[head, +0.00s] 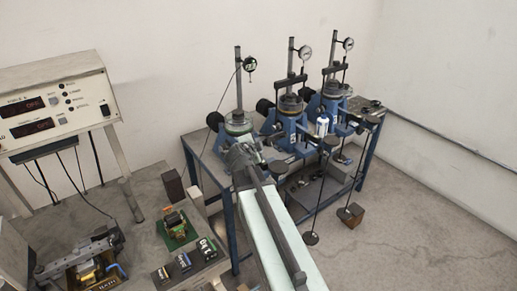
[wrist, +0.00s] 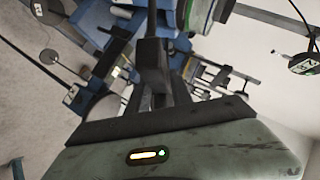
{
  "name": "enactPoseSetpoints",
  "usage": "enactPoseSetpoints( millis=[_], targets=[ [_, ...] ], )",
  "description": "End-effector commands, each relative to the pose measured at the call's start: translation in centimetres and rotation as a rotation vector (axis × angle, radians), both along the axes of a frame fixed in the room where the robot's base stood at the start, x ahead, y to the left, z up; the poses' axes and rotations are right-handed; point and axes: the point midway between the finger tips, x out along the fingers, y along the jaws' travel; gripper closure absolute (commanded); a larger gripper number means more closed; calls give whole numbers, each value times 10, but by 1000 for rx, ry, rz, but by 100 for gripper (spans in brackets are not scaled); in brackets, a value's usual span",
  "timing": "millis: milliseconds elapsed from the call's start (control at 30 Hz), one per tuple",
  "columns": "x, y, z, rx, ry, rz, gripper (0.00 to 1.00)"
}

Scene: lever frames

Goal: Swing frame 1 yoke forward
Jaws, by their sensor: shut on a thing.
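Three blue lever frames stand in a row on a metal bench (head: 193,143). The nearest, leftmost frame (head: 237,122) has a green-rimmed round top, a grey post and a small dial with a green face (head: 250,64); I take it as frame 1. My gripper (head: 246,160) is at the near side of this frame, and my arm hides much of its lower part. In the wrist view my gripper (wrist: 152,60) is shut on a dark bar (wrist: 152,18), which looks like part of the yoke. The rest of the yoke is hidden or hard to make out.
A control box (head: 55,105) stands at left. A low table holds small boxes (head: 183,262). Bare floor lies at right.

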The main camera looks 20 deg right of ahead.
Motion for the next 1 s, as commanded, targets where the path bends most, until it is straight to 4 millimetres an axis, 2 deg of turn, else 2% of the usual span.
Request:
enactPoseSetpoints(
  millis=[33,200,767,800,833,1000],
  targets=[
    [-4,-1,-11,-1,6,-4,100],
    [-9,0,-20,-1,6,0,100],
    [-11,2,-23,4,5,5,100],
    [-10,2,-23,3,4,6,62],
    [-11,2,-23,3,4,6,55],
    [-11,1,-23,2,4,4,55]
  ],
)
